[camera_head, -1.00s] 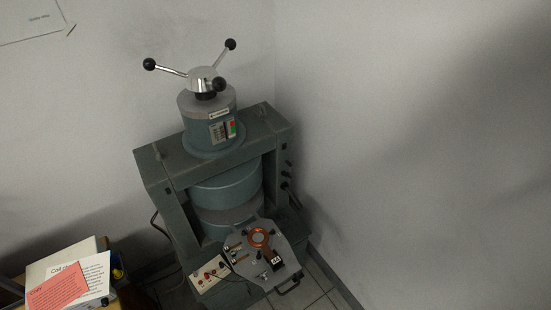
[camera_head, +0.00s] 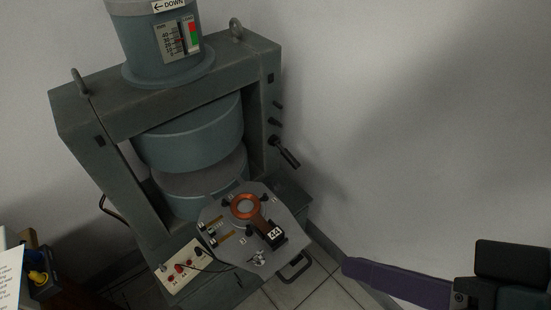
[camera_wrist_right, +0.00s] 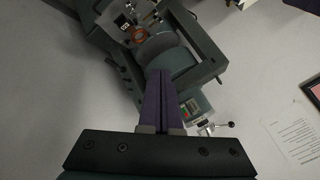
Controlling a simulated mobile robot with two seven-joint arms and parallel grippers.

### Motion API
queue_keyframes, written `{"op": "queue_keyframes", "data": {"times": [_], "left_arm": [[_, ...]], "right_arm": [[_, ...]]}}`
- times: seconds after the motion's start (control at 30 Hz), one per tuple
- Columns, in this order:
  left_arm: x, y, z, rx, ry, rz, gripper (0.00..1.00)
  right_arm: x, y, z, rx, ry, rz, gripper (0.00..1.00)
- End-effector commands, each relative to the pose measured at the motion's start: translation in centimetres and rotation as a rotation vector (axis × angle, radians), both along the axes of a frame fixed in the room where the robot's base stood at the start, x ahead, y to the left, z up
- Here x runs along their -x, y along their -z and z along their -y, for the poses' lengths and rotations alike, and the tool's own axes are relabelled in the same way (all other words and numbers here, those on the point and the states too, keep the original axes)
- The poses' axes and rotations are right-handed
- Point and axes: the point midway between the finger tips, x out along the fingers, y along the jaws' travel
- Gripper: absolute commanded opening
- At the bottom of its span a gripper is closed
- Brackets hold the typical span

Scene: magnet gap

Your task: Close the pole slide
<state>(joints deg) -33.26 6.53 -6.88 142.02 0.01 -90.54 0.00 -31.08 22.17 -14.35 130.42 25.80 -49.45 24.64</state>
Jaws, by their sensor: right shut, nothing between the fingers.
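The pole slide (camera_head: 215,218) is a grey plate that sticks out at the front of the green magnet frame (camera_head: 62,118), below the gap between two round poles (camera_head: 195,138). It carries a copper coil (camera_head: 244,206) and a black block marked 44. A dark handle (camera_head: 294,270) is at its front edge. My right gripper (camera_head: 352,268) comes in from the lower right, with purple fingers, shut and empty, apart from the handle in the picture. In the right wrist view the fingers (camera_wrist_right: 159,80) lie together, and the slide (camera_wrist_right: 115,14) shows beyond them. My left gripper is not in view.
A black lever (camera_head: 288,157) sticks out of the frame's right side. A yellow and black item (camera_head: 36,276) is at lower left. Tiled floor (camera_head: 325,282) lies open at the right.

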Motion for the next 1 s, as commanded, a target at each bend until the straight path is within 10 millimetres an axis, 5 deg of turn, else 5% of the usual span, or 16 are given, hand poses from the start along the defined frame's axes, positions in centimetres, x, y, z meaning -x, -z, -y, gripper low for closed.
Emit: {"op": "queue_keyframes", "data": {"times": [0.03, 0.3, 0.6, 0.8, 1.0], "left_arm": [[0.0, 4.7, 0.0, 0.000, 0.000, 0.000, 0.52], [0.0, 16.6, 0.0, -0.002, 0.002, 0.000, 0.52], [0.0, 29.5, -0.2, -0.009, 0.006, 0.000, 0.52], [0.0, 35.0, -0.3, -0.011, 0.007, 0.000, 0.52], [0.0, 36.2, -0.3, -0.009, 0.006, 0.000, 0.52]], "right_arm": [[-0.2, 4.6, -0.3, -0.042, 0.015, 0.001, 0.00], [-1.2, 15.3, -1.2, -0.319, 0.136, -0.015, 0.00], [-2.6, 27.2, 0.0, -0.607, 0.318, -0.059, 0.00], [-3.5, 32.2, 1.5, -0.744, 0.427, -0.079, 0.00], [-4.0, 33.3, 2.1, -0.798, 0.471, -0.084, 0.00]]}}
